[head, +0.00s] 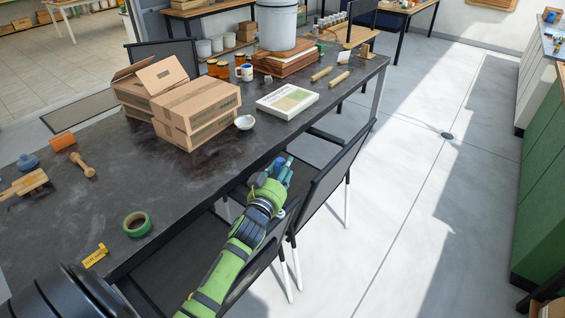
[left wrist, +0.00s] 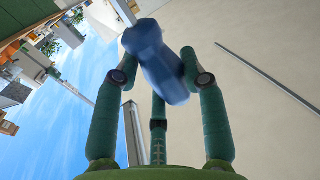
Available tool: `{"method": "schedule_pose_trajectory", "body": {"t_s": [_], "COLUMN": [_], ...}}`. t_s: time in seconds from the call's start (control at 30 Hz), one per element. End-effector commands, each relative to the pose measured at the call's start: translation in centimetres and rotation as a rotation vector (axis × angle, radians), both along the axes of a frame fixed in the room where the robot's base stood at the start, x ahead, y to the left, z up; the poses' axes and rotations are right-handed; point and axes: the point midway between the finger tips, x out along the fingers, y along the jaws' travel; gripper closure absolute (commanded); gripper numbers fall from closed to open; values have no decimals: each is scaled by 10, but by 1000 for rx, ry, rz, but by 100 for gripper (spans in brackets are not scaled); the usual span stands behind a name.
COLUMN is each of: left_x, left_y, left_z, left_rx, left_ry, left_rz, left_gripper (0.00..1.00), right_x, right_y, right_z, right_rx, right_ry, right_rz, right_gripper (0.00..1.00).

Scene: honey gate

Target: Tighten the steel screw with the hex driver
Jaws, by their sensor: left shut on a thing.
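My left gripper (head: 284,172) is stretched out past the near edge of the dark workbench, above a black chair. Its fingers are closed around a smooth blue object (left wrist: 158,62), seen well in the left wrist view. The object looks like a handle, but I cannot tell whether it is the hex driver; no hex tip shows. In the head view it is small and partly hidden by the fingers. I cannot make out the steel screw in either view. My right gripper is not in view.
Open floor (head: 400,190) lies to the right.

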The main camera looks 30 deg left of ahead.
Motion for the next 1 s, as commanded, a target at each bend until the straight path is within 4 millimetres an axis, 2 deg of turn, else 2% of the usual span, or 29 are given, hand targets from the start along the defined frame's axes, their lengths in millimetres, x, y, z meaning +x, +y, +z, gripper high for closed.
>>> {"method": "schedule_pose_trajectory", "body": {"t_s": [0.4, 1.0], "left_x": [-2, -2], "left_y": [-1, -1], "left_z": [0, -52], "left_rx": [-1, 0], "left_ry": [2, 1], "left_rz": [10, 9], "left_gripper": [92, 92], "right_x": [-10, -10], "right_y": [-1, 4], "right_z": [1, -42], "right_rx": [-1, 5], "right_ry": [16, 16], "right_rz": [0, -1], "right_gripper": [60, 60]}}
